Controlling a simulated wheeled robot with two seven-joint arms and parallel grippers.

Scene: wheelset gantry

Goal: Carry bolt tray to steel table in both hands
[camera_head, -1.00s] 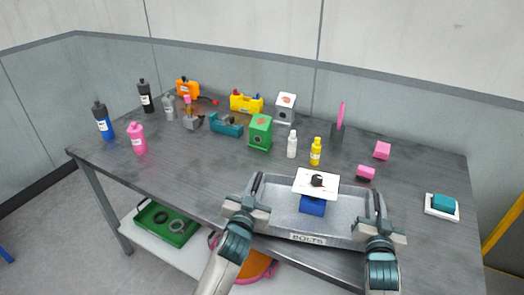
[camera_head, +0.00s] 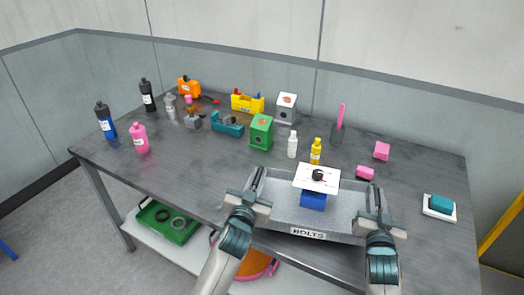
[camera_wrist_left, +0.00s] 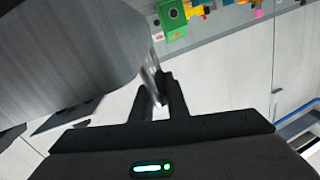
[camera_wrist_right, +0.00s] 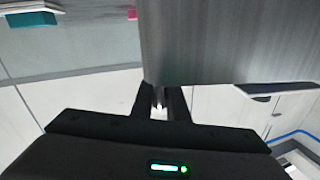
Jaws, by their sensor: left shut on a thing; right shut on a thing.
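The grey bolt tray (camera_head: 275,214), labelled BOLTS, is over the front right part of the steel table (camera_head: 200,168). I cannot tell whether it touches the tabletop. It holds a blue block (camera_head: 313,200) and a white card with a dark knob (camera_head: 317,177). My left gripper (camera_head: 248,201) is shut on the tray's left side; its fingers also show in the left wrist view (camera_wrist_left: 160,98). My right gripper (camera_head: 378,222) is shut on the tray's right side, and its fingers show in the right wrist view (camera_wrist_right: 160,100). The gripped spots are partly hidden by the grippers.
A yellow bottle (camera_head: 316,151), a white bottle (camera_head: 292,145) and a pink block (camera_head: 365,172) stand just behind the tray. A teal sponge on a white dish (camera_head: 440,206) is to the right. Several bottles and tools fill the back left. The table's front left is clear.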

